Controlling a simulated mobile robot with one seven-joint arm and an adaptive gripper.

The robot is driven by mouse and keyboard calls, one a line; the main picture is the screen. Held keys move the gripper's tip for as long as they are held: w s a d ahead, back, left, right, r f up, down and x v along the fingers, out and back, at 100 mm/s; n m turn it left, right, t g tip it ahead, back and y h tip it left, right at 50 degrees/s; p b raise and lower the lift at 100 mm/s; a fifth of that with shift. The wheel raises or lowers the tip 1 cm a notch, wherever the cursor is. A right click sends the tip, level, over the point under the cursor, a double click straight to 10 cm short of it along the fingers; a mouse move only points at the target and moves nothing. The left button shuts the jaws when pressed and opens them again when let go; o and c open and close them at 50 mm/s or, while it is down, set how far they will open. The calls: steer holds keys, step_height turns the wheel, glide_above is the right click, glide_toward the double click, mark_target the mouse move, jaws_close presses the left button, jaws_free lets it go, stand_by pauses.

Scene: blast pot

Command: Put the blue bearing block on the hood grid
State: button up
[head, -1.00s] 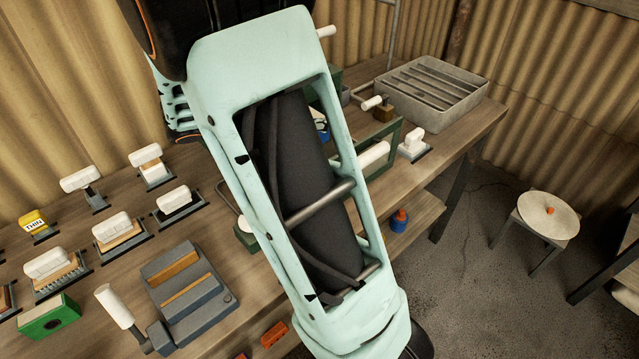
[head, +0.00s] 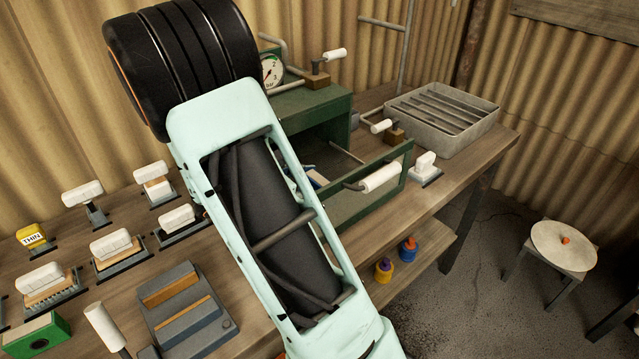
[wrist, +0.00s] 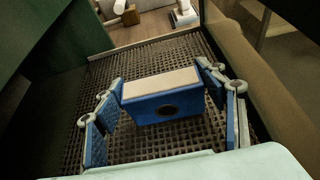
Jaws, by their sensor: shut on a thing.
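The blue bearing block (wrist: 163,105), with a pale tan top and a dark round hole in its face, is between the blue-padded fingers of my gripper (wrist: 166,90) in the wrist view. My gripper is shut on it. A dark mesh grid (wrist: 160,143) lies below the block, within dark green walls. I cannot tell whether the block touches the grid. In the head view the green hood (head: 312,105) stands on the bench with its front frame open. My arm hides much of its inside, and a small blue and white patch shows there, too little to identify.
A white handle (head: 382,177) sits on the hood's front frame. A grey slotted tray (head: 442,112) stands at the bench's right end. White-handled brushes and a grey block holder (head: 183,305) lie on the left. Two small bottles (head: 408,249) stand on the lower shelf.

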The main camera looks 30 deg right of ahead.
steer(key=shift+f, duration=0.15)
steer(key=shift+f, duration=0.1)
steer(key=o, duration=1.5)
steer(key=shift+f, duration=0.1)
steer(key=shift+o, duration=0.2)
steer(key=shift+r, duration=0.25)
steer(key=v, duration=1.2)
steer(key=shift+p, duration=0.3)
